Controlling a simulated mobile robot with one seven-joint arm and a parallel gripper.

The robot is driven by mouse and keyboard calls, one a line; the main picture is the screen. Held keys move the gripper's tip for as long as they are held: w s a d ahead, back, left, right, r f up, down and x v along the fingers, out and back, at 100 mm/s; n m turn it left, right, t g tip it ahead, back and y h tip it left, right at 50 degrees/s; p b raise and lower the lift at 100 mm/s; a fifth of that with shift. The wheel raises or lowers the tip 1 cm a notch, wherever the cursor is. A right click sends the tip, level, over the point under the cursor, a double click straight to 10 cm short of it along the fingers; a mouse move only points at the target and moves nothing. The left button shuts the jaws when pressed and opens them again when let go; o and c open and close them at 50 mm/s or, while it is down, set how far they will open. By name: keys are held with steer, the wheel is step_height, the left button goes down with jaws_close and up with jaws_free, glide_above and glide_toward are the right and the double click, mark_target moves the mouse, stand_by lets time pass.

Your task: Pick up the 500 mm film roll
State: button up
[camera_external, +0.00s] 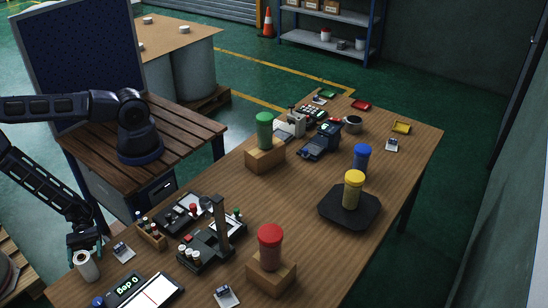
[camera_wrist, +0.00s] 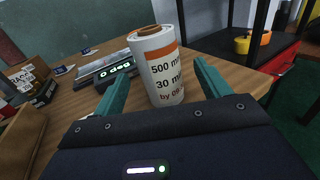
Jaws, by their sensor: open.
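The 500 mm film roll (camera_wrist: 163,75) is a white upright cylinder with an orange band and a brown top. Its label reads "500 m…" and "30 m…". In the external view the roll (camera_external: 87,267) stands at the table's near left edge. My gripper (camera_wrist: 158,84) is open, its two teal fingers on either side of the roll, with gaps visible in the wrist view. In the external view my gripper (camera_external: 84,242) is just behind and above the roll. Whether the fingers touch it cannot be told.
A display reading "Bep 0" (camera_external: 125,290) and a small card (camera_external: 123,252) lie right of the roll. A wooden rack of small bottles (camera_external: 150,236) is farther back. A red-capped cylinder (camera_external: 270,247) stands on a wooden block. The wooden table's (camera_external: 330,210) middle has bare room.

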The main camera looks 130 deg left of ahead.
mark_target(87, 272)
steer(key=shift+x, duration=2.95)
steer(key=shift+r, duration=0.2)
steer(key=c, duration=1.1)
steer(key=shift+c, duration=0.2)
step_height(87, 272, up, 20)
